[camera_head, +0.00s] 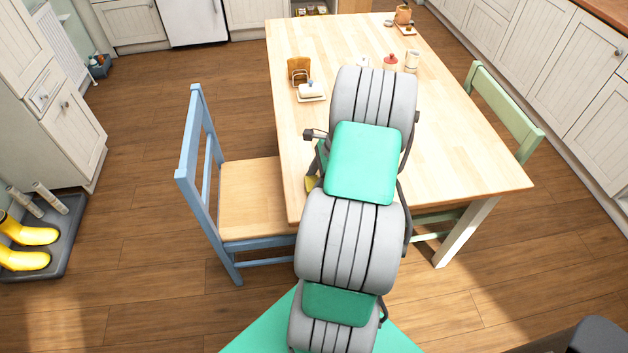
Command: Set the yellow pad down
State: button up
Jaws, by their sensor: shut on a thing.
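A small part of the yellow pad (311,184) shows at the left side of my arm, over the left part of the wooden table (460,160). The rest of the pad is hidden behind my arm. My gripper (317,170) is mostly hidden behind my own grey and green arm links; only a dark sliver shows, right by the pad. It is shut on the pad. I cannot tell from this view whether the pad touches the tabletop.
A toast rack (299,70), a butter dish (311,91), a red-topped jar (390,62) and a shaker (412,61) stand on the table. A blue chair (250,195) is at the left, a green chair (505,110) at the right. The table's right part is clear.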

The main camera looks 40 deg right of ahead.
jog(key=shift+f, duration=0.1)
jog(key=o, duration=1.2)
jog(key=v, duration=1.2)
jog(key=w+a+r+n+h, duration=0.1)
jog(key=w+a+r+n, duration=0.2)
jog(key=a+n, duration=0.35)
jog(key=w+a+r+n+h, duration=0.1)
jog(key=w+a+r+n, duration=0.2)
jog(key=a, duration=0.6)
jog(key=s+a+r+n+h, duration=0.1)
jog(key=s+a+n, duration=0.3)
jog(key=a+n, duration=0.3)
jog(key=s+a+r+n, duration=0.2)
jog(key=s+a+n, duration=0.2)
jog(key=a+n, duration=0.4)
jog(key=shift+s+a+r+t+h, duration=0.25)
jog(key=shift+a+t+h, duration=0.15)
jog(key=shift+a, duration=0.35)
jog(key=shift+w+n, duration=0.1)
jog(key=shift+n, duration=0.15)
